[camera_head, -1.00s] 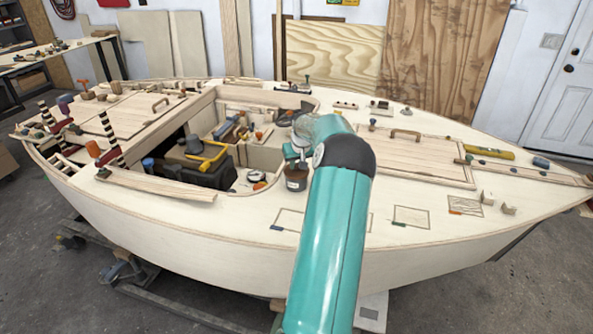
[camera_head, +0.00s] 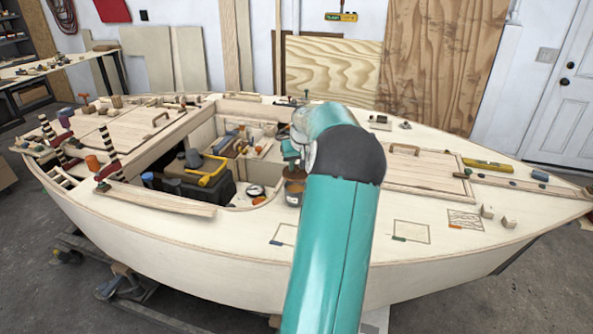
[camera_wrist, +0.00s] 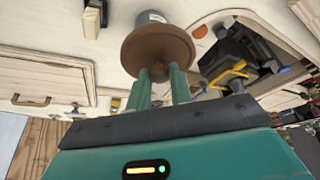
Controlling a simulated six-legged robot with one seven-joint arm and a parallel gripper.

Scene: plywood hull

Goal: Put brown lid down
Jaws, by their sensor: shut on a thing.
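A round brown lid (camera_wrist: 157,50) shows large in the wrist view, at the tips of my gripper (camera_wrist: 160,75). The two teal fingers are shut on it from its near side, and the grip point itself is partly hidden. A grey pot (camera_wrist: 151,18) is directly behind the lid in that view. In the head view my gripper (camera_head: 291,158) is over the same grey pot (camera_head: 293,194), with the brown lid (camera_head: 295,173) between them. I cannot tell whether the lid touches the pot's rim.
The pot stands on the pale deck (camera_head: 340,215) beside the open cockpit. A black toolbox with a yellow handle (camera_head: 212,170) sits in the cockpit. A hatch with a wooden handle (camera_head: 405,150) lies to the right. Bare deck lies in front, with outlined rectangles (camera_head: 411,232).

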